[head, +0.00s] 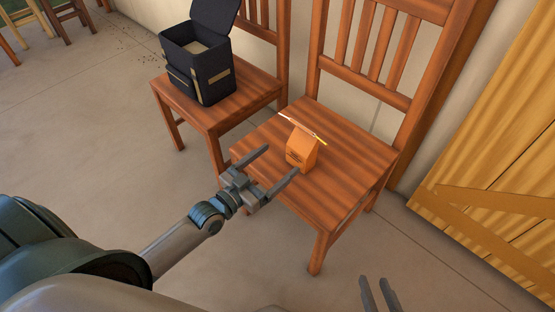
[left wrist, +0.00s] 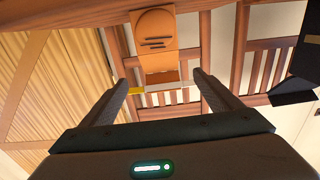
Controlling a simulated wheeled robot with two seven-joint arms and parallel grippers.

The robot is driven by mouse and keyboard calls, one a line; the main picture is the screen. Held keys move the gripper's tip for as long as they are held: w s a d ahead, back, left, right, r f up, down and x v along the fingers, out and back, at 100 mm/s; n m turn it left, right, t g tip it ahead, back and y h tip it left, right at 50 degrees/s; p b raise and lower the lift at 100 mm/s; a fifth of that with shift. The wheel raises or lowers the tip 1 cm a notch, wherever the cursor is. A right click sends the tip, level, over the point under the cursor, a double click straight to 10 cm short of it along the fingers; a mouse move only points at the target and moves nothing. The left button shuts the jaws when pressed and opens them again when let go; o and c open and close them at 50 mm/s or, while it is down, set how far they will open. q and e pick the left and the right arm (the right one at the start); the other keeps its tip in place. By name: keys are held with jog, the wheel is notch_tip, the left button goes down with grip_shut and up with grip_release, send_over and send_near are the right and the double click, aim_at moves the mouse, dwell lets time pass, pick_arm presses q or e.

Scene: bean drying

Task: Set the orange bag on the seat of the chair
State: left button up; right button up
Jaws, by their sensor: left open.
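The orange bag (head: 302,152) stands upright on the wooden seat of the right-hand chair (head: 345,155), with a thin pale and yellow strip along its top. It also shows in the left wrist view (left wrist: 156,30), upside down, beyond the fingertips. My left gripper (head: 281,159) is open and empty, just left of the bag, with a small gap between them.
A second wooden chair (head: 262,90) stands to the left with a dark open-lidded backpack-like box (head: 218,85) on its seat. A wooden door or panel (head: 490,170) is at the right. Small dark specks lie on the floor at the back left.

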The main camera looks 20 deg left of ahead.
dwell(0.3)
pick_arm(q)
jog(key=s+d+f+g, duration=0.2)
jog(key=s+d, duration=0.4)
jog(key=s, duration=0.4)
jog(key=s+d+f+n+g+y, duration=0.1)
jog(key=s+d+g, duration=0.3)
jog(key=s, duration=0.6)
jog(key=shift+s+d+f+y, duration=0.25)
jog(key=shift+d+f, duration=0.3)
jog(key=shift+d, duration=0.5)
jog(key=shift+w, duration=0.1)
